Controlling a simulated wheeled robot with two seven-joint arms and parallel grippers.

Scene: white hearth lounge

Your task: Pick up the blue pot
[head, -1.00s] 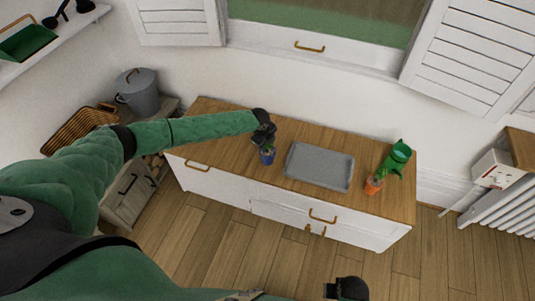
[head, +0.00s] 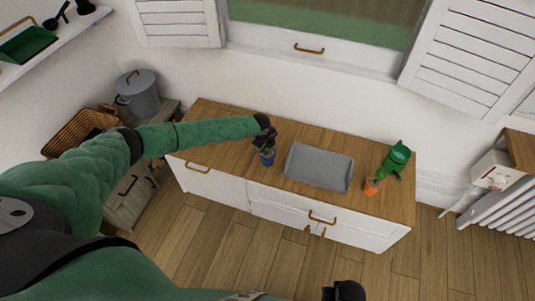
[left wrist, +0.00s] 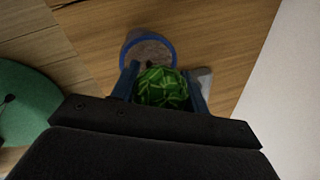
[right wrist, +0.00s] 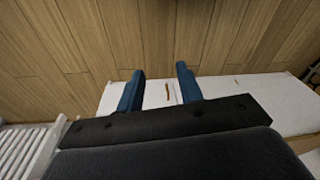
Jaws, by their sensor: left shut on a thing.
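The blue pot (head: 267,158) stands at the front of the wooden cabinet top, left of the grey tray. In the left wrist view the blue pot (left wrist: 128,42) shows its round blue rim and brown soil, with a patterned green plant (left wrist: 162,88) between the fingers. My left gripper (head: 265,143) reaches down over the pot from above and is shut on the potted plant. The fingertips' exact contact is hidden by the leaves. I cannot tell whether the pot is clear of the wood. My right gripper (right wrist: 158,82) is open and empty, away from the cabinet top.
The grey tray (head: 318,167) lies mid-cabinet. A grey lidded pot (head: 138,92) and a wicker basket (head: 80,130) are at the left. The wood behind the blue pot is clear.

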